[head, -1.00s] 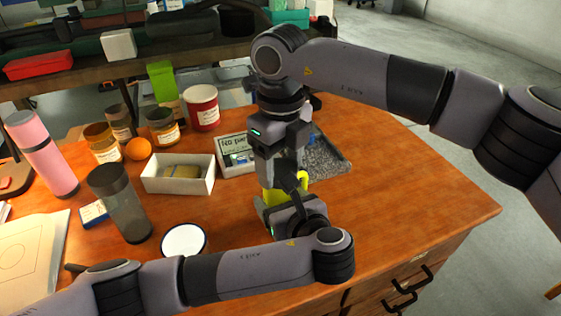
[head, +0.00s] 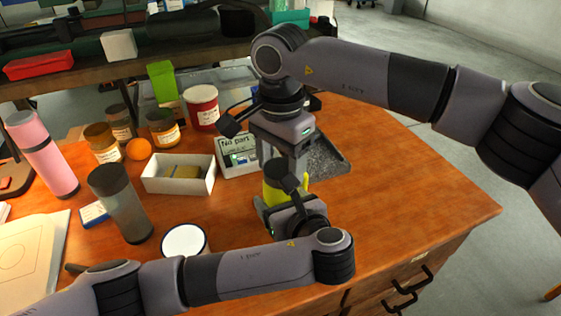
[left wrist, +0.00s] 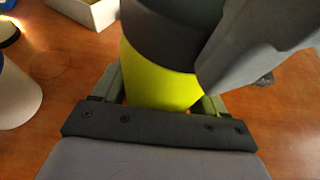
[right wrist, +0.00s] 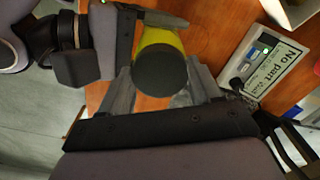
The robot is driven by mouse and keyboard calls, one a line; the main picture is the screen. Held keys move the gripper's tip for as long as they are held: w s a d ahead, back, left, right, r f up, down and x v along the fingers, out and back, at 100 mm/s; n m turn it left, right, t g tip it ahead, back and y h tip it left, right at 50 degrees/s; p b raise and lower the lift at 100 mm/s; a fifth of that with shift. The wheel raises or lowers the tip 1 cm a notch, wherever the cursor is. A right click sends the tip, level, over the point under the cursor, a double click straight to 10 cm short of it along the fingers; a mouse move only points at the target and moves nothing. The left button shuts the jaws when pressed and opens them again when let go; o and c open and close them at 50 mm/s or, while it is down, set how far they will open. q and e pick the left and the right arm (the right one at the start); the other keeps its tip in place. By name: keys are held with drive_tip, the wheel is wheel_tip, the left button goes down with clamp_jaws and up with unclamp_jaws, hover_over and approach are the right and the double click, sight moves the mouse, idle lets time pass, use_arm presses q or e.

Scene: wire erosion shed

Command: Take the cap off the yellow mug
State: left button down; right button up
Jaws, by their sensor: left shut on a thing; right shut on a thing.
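The yellow mug (head: 270,194) stands upright near the front of the wooden table, partly hidden by my arms. My left gripper (head: 288,200) is shut around its body; the left wrist view shows the yellow wall (left wrist: 158,78) between the fingers. The dark grey cap (right wrist: 160,68) sits on the mug's top with no gap that I can see. My right gripper (head: 282,160) comes from above and is shut on the cap, with a finger on each side of it in the right wrist view. Its finger also shows at the upper right of the left wrist view.
A white-topped round container (head: 184,240) stands left of the mug. Behind are an open white box (head: 178,188), a labelled "No part" box (head: 236,158) and a grey speckled tray (head: 328,158). A dark tumbler (head: 120,203) stands further left. The table's right side is clear.

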drive_tip(key=n, duration=0.7)
drive_tip(key=shift+n, duration=0.4)
drive_tip(key=n, duration=0.4)
drive_tip(key=shift+r+n, duration=0.1)
drive_tip(key=shift+n, duration=0.2)
drive_tip(key=n, duration=0.4)
drive_tip(key=shift+n, duration=0.4)
drive_tip(key=shift+r, duration=0.1)
drive_tip(key=shift+r, duration=1)
